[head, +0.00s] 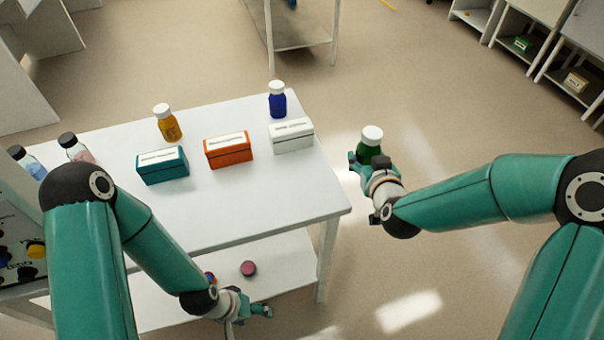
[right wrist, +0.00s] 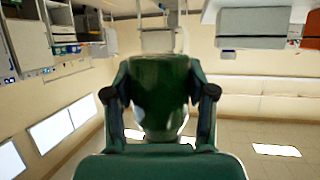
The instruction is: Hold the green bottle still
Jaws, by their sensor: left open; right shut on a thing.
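The green bottle (head: 369,150) with a white cap is held in my right gripper (head: 366,162), off the right side of the white table and above the floor. In the head view it looks roughly upright. In the right wrist view the green bottle (right wrist: 160,88) fills the space between the two fingers of my right gripper (right wrist: 160,105), which is shut on it. The fingers hide part of its lower body in the head view. My left gripper (head: 251,308) is open, low by the table's front edge, with nothing seen between its fingers.
The white table (head: 245,205) holds a teal box (head: 162,167), an orange box (head: 228,151), a white box (head: 292,136), an amber bottle (head: 167,125) and a blue bottle (head: 277,102). Two black-capped bottles stand at the left. Open floor (head: 430,240) lies to the right.

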